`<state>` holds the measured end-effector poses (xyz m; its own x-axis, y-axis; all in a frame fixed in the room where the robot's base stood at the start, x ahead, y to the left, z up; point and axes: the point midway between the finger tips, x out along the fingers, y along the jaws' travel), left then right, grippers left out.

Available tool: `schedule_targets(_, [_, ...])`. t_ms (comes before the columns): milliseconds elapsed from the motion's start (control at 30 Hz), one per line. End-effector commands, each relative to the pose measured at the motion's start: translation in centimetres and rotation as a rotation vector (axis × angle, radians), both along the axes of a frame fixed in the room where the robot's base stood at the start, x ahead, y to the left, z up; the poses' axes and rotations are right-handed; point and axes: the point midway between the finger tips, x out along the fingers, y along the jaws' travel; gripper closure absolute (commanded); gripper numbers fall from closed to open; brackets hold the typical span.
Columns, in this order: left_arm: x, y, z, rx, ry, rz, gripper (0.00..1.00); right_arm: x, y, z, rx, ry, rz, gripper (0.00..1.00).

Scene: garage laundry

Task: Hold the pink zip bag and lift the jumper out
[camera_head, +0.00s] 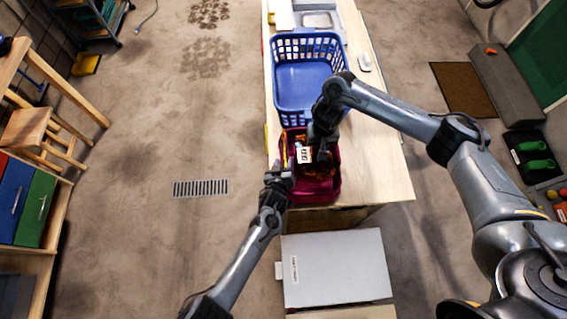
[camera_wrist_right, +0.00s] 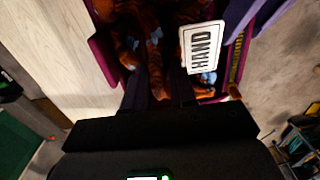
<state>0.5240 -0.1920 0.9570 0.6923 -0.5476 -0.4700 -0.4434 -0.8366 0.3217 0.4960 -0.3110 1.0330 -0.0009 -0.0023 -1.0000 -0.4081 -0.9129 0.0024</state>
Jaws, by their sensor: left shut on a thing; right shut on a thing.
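The pink zip bag (camera_head: 318,192) stands open on the near part of the wooden bench, deep magenta in colour. The jumper (camera_wrist_right: 155,72), orange-brown with blue patches, lies inside it; my right arm hides much of it in the head view. A white tag reading HAND (camera_wrist_right: 201,47) shows beside the jumper and also in the head view (camera_head: 304,155). My left gripper (camera_head: 282,168) is shut on the bag's left rim. My right gripper (camera_head: 322,154) points down into the bag and is shut on the jumper; its fingers also show in the right wrist view (camera_wrist_right: 160,98).
A blue basket (camera_head: 277,95) stands on the bench (camera_head: 385,165) just behind the bag. A white box-like unit (camera_head: 337,268) is in front of the bench. The bench top right of the bag is clear.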

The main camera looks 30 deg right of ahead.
Motion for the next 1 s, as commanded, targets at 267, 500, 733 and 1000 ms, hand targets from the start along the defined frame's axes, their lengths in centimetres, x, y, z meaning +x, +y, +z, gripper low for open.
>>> schedule_targets(267, [-0.2, 0.2, -0.4, 0.007, 0.006, -0.001, 0.93, 0.3, 0.0, 1.8, 0.001, -0.007, 0.002, 1.00])
schedule_targets(500, [-0.2, 0.2, -0.4, 0.007, 0.006, -0.001, 0.93, 0.2, 0.0, 3.2, 0.001, -0.005, 0.000, 1.00])
schedule_targets(733, [-0.2, 0.2, -0.5, 0.007, 0.006, -0.001, 0.93, 0.3, 0.1, 4.6, 0.003, -0.007, 0.003, 1.00])
schedule_targets(1000, [-0.2, 0.2, -0.5, 0.007, 0.006, -0.001, 0.93, 0.1, 0.0, 5.7, 0.002, -0.004, 0.001, 1.00])
